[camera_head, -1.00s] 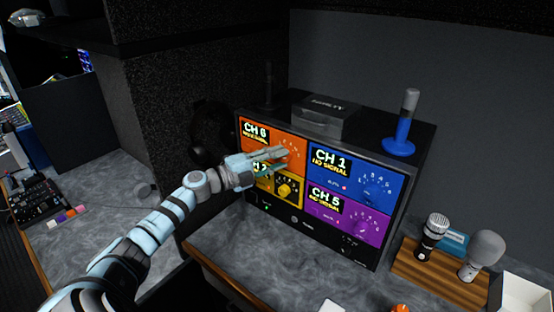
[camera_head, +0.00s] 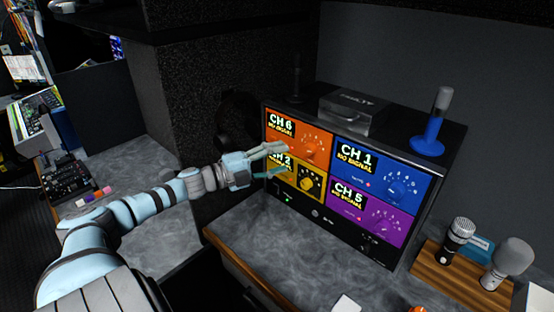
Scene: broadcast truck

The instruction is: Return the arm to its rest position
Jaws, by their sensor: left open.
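My left arm (camera_head: 130,210) comes in from the left and reaches toward the front of the monitor unit. My left gripper (camera_head: 280,161) is open and empty, its two fingers spread in front of the left side of the unit. The unit (camera_head: 322,222) has an orange CH 6 panel (camera_head: 308,148), a blue CH 1 panel (camera_head: 400,190), a yellow lower-left panel (camera_head: 311,183) and a purple CH 5 panel (camera_head: 385,220). The fingers partly cover the orange and yellow panels. I cannot tell whether they touch the unit. My right gripper is not in view.
A blue-based stand (camera_head: 429,138) and a dark box (camera_head: 351,113) sit on top of the unit. Two microphones stand on a wooden board (camera_head: 440,279) at the right. A mixer (camera_head: 68,178) is on the left desk. The counter (camera_head: 265,240) before the unit is mostly clear.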

